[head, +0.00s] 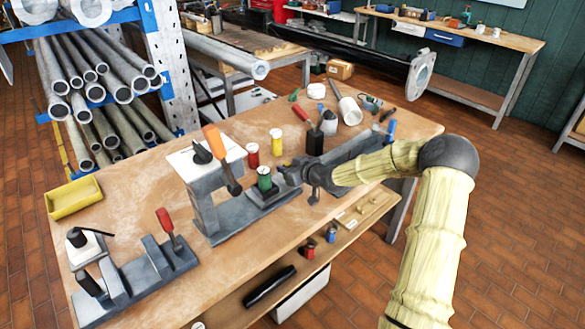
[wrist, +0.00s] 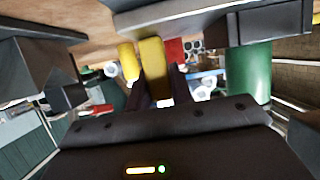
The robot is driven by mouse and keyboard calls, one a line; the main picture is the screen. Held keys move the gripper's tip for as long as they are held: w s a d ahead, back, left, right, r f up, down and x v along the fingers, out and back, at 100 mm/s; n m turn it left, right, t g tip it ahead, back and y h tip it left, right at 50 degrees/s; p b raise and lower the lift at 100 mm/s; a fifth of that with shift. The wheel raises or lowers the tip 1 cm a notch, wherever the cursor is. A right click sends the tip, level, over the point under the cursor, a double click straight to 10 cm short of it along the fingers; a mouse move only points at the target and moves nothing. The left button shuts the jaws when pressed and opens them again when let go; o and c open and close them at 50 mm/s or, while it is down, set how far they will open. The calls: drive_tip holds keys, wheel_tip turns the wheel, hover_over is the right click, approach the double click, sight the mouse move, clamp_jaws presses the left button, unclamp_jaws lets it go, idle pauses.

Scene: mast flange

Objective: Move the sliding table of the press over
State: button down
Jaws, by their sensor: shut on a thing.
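The press (head: 203,185) is a grey frame with a white top plate and an orange-handled lever (head: 222,158), standing on the workbench. Its sliding table (head: 258,196) is a dark grey block on the rail at the right of the frame, carrying a green cylinder (head: 264,180). My gripper (head: 292,180) is at the right end of this table. In the wrist view, my gripper (wrist: 160,88) is shut on a yellow bar (wrist: 152,62), which appears to be the table's handle. The green cylinder (wrist: 247,72) is beside the fingers there. The handle is hidden in the head view.
Red (head: 252,155) and yellow (head: 276,141) cylinders stand behind the rail. A clamp fixture (head: 135,275) and a yellow tray (head: 74,196) are at the left. The bench front is mostly clear.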

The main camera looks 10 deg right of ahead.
drive_tip(key=shift+w+d+r, duration=0.15)
drive_tip(key=shift+d+r, duration=0.05)
drive_tip(key=shift+d, duration=0.1)
drive_tip(key=c, duration=1.2)
unclamp_jaws()
drive_tip(key=shift+d+f, duration=0.1)
drive_tip(key=shift+c, duration=0.2)
drive_tip(key=v, duration=1.7)
drive_tip(key=shift+s+p, duration=0.2)
drive_tip(key=shift+p, duration=0.2)
